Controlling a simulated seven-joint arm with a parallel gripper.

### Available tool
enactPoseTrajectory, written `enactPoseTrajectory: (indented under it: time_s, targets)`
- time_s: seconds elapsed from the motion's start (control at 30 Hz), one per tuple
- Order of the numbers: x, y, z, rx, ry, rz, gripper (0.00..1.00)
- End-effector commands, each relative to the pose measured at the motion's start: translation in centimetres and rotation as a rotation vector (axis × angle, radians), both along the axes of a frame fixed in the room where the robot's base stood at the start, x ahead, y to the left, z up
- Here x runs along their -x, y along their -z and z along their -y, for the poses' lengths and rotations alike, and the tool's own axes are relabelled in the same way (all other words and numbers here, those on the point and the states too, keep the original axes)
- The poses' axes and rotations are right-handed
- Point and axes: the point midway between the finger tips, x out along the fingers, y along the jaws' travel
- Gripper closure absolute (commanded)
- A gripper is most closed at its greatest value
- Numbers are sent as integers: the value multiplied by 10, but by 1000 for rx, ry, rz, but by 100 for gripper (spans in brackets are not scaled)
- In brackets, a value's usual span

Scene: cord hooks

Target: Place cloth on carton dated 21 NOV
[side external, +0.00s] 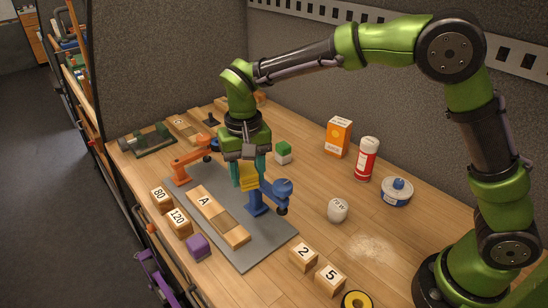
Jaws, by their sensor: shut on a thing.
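My gripper (248,182) points down over the grey mat, its teal fingers shut on a yellow piece (246,172). The yellow piece hangs between the fingers; I cannot tell for sure that it is the cloth. Its lower end is close to a blue hook-like fixture (258,205), and I cannot tell whether they touch. An orange carton (338,137) stands upright at the back right, well apart from my gripper. Its print is too small to read, so no 21 NOV date can be made out.
The grey mat (262,248) bears a wooden piece marked A (205,202) and an orange arm-like fixture (190,166). A red can (366,158), a blue tin (397,192) and a white lump (338,210) stand right. Numbered blocks (303,257) line the front. A pale patch (370,248) marks the bench.

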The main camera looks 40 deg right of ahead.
Motion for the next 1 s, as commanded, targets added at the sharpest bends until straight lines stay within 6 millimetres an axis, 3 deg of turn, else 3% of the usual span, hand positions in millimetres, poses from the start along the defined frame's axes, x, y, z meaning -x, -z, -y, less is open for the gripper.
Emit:
enactPoseTrajectory:
  time_s: [0.03,0.27,0.47,0.6,0.8,0.9,1.0]
  targets:
    - [-6,-5,25,0,65,2,83]
    - [-9,-21,130,-1,355,1,83]
    - [12,-33,220,-1,636,0,83]
    - [39,-39,275,-1,845,0,83]
    - [79,-41,323,-2,1091,1,83]
    - [93,-37,327,-2,1172,-1,83]
    - [94,-33,326,-1,1207,-1,83]
